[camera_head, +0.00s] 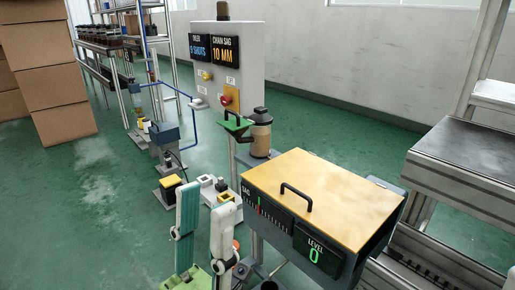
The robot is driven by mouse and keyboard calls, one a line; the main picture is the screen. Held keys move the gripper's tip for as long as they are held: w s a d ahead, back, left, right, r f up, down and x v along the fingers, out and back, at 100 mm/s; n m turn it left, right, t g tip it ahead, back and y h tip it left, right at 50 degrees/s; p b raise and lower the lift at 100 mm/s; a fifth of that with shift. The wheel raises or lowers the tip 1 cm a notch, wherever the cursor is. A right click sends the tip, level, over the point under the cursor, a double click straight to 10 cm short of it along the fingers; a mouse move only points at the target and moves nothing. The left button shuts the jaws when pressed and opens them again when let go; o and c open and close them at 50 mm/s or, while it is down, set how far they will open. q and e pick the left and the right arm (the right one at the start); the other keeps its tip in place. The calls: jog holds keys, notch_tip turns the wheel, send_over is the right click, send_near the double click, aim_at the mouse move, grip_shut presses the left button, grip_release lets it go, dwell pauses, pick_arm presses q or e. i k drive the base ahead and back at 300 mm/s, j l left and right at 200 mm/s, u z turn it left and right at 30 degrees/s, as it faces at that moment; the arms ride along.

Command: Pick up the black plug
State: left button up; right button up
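My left gripper (207,198) reaches up from the lower edge. Its two white and teal fingers stand apart, with no object visible between their tips. I cannot single out the black plug with certainty. A small dark piece (221,185) sits on a white fixture just beyond the fingertips, but it is too small to identify. A dark block with a yellow top (170,182) stands to the left of the fingers. My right gripper is not in view.
A grey box with a yellow lid and black handle (325,188) stands close on the right, its display reading LEVEL 0. A brown bottle (261,138) stands behind it. A grey sign panel (228,65) rises beyond. Cardboard boxes (52,85) are far left. Green floor is clear at left.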

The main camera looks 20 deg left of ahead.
aim_at(166, 156)
jog(key=i+j+z, duration=0.15)
jog(key=j+z, duration=0.15)
jog(key=j, duration=0.25)
jog(key=i+j+z, duration=0.15)
jog(key=j+z, duration=0.15)
jog(key=j, duration=0.3)
jog(key=j+z, duration=0.25)
jog(key=j, duration=0.35)
jog(key=i+j, duration=0.1)
jog(key=j, duration=2.25)
jog(key=i+j, duration=0.15)
jog(key=j, duration=2.2)
jog(key=i, duration=0.1)
